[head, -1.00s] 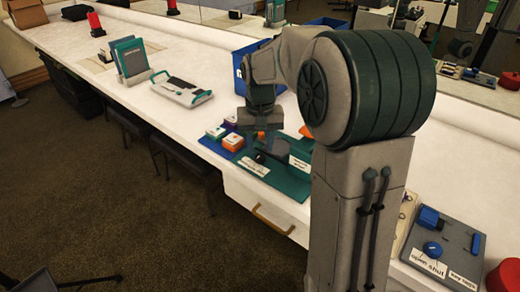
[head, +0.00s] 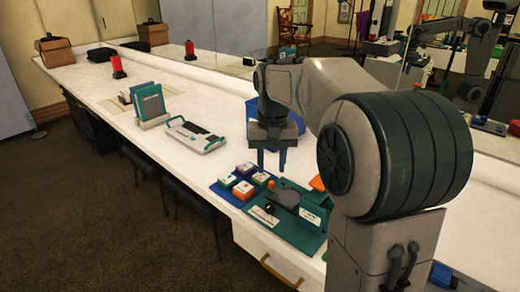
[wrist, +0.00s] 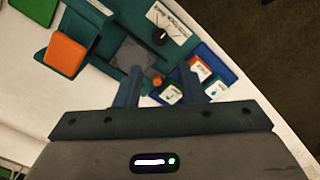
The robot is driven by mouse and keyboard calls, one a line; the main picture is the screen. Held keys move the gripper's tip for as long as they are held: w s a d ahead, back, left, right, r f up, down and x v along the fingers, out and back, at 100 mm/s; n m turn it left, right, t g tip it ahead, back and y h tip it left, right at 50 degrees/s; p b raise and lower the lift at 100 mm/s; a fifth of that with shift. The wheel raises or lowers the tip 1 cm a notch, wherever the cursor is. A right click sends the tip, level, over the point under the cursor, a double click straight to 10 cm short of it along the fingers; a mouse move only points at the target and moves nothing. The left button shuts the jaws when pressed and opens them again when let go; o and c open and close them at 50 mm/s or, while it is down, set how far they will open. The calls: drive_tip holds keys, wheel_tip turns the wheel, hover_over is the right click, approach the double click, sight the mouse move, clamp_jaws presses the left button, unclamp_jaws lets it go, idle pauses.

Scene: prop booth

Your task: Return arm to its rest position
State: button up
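My gripper (head: 272,158) hangs fingers-down above the counter in the head view, behind and above the coloured blocks. In the wrist view its two fingers (wrist: 160,92) stand apart with nothing held between them. Below it is a teal station (head: 288,228) with a dark square plate and a black knob; the station also shows in the wrist view (wrist: 112,25). A blue tray (head: 224,190) with several small labelled blocks stands beside the station. The fingers appear clear of both. My arm hides part of the counter on the right.
A white-and-teal device (head: 197,135) and a stand with teal folders (head: 148,106) lie farther left on the white counter (head: 95,90). A blue bin (head: 262,131) is behind my gripper. An orange block (wrist: 67,54) sits by the station. A mirror runs along the back.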

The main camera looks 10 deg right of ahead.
drive_tip(key=s+r+t+p, duration=0.1)
drive_tip(key=s+r+p, duration=0.1)
drive_tip(key=s+p, duration=0.4)
drive_tip(key=s+r+n+t+p, duration=0.1)
drive_tip(key=s+r+p, duration=0.2)
drive_tip(key=s+p, duration=0.4)
drive_tip(key=shift+s+a+r+n+t, duration=0.3)
drive_tip(key=shift+s+a+r+t, duration=0.1)
drive_tip(key=shift+s, duration=3.5)
